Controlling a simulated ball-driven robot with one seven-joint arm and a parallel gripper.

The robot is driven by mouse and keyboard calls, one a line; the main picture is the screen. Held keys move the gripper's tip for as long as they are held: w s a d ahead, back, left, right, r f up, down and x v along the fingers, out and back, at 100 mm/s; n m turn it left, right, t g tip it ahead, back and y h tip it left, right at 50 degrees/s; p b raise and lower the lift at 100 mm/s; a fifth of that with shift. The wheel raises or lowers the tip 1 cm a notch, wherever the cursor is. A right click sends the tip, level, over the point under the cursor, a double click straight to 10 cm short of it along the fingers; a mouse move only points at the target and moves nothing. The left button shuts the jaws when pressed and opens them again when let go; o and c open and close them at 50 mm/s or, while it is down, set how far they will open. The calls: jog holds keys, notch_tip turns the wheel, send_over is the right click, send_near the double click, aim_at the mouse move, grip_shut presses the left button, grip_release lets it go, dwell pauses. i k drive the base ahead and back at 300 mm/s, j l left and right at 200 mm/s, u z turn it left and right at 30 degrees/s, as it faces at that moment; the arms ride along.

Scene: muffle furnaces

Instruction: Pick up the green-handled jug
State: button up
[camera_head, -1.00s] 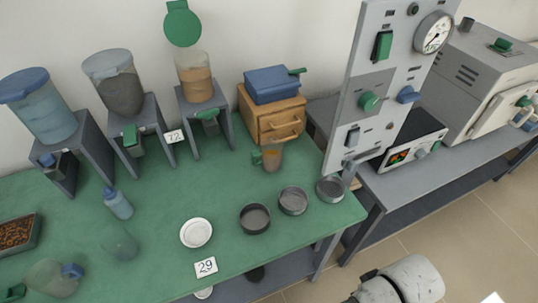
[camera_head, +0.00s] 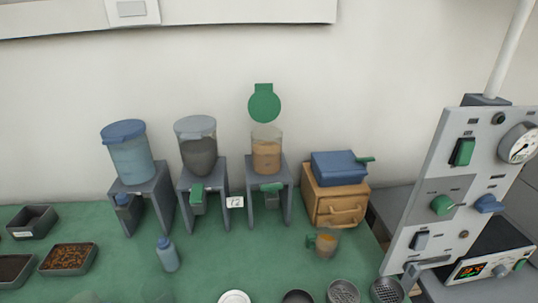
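The green-handled jug (camera_head: 326,243) stands upright on the green table, in front of the wooden drawer box. It is a small clear jug with brownish contents, and its green handle (camera_head: 311,241) points left. My gripper is not in the current view.
Three dispensers on grey stands (camera_head: 150,195) line the back of the table; the right one has its green lid (camera_head: 264,104) raised. A wooden box (camera_head: 336,205) with a blue case (camera_head: 338,168) sits behind the jug. Round sieves (camera_head: 343,292) lie in front. A tall control panel (camera_head: 440,195) stands right.

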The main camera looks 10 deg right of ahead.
aim_at(327, 235)
jog(key=i+j+z, duration=0.4)
jog(key=i+j, duration=0.2)
jog(key=j, duration=0.2)
jog(key=i+j+z, duration=0.2)
jog(key=j, duration=0.25)
